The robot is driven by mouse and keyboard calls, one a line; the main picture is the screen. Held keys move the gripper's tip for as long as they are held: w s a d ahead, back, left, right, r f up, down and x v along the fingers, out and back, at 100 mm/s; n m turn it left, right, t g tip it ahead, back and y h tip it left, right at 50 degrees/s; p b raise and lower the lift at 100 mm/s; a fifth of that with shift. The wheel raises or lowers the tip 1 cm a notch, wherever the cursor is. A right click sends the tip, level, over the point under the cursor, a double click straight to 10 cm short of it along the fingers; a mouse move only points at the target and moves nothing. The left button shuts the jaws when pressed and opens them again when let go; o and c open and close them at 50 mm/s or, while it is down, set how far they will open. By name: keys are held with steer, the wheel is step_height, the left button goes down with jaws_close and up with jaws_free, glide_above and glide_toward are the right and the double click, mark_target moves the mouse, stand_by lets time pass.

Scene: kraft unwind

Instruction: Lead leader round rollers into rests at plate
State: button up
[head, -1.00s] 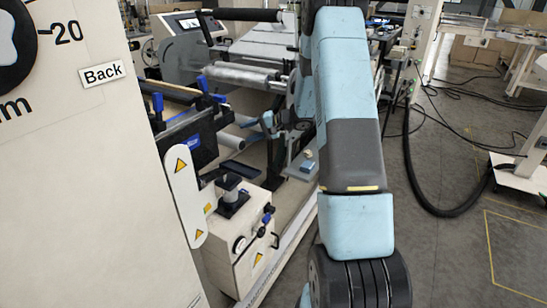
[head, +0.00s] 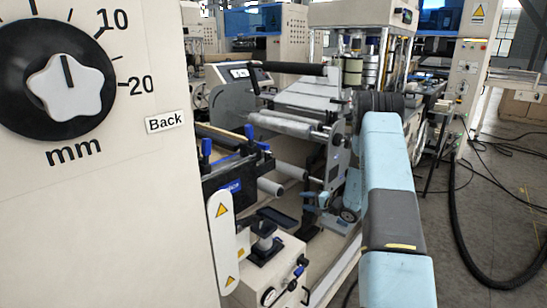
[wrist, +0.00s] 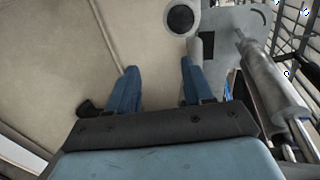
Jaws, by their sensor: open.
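In the wrist view my gripper (wrist: 156,70) is open, its two blue fingers apart with nothing visible between them. Ahead of it are a dark round roller end (wrist: 181,18) and a grey side plate (wrist: 228,30). A silver roller (wrist: 268,85) runs down the right side. In the head view, a silver roller (head: 285,123) lies across the machine frame, with two paler rollers (head: 270,187) (head: 291,170) below it. I cannot make out the leader or the rests in either view. My arm covers part of the machine's right side in the head view.
A cream cabinet with a black dial (head: 62,85) fills the left. A white guard with warning triangles (head: 222,240) and a cream box with knobs (head: 265,275) stand low in front. A black hose (head: 460,220) lies on the floor at right, where some floor is clear.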

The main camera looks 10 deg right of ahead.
glide_toward(268, 146)
steer(key=w+a+r, duration=0.2)
steer(key=w+r, duration=0.1)
steer(key=r, duration=0.1)
steer(key=w+a+f, duration=0.1)
steer(key=f, duration=0.1)
steer(key=w+a+f, duration=0.3)
steer(key=w+f, duration=0.1)
steer(key=shift+w+a+f, duration=0.2)
steer(key=shift+w+f, duration=0.05)
steer(key=shift+f, duration=0.1)
steer(key=shift+x, duration=0.8)
steer(key=shift+d, duration=0.1)
jaws_close()
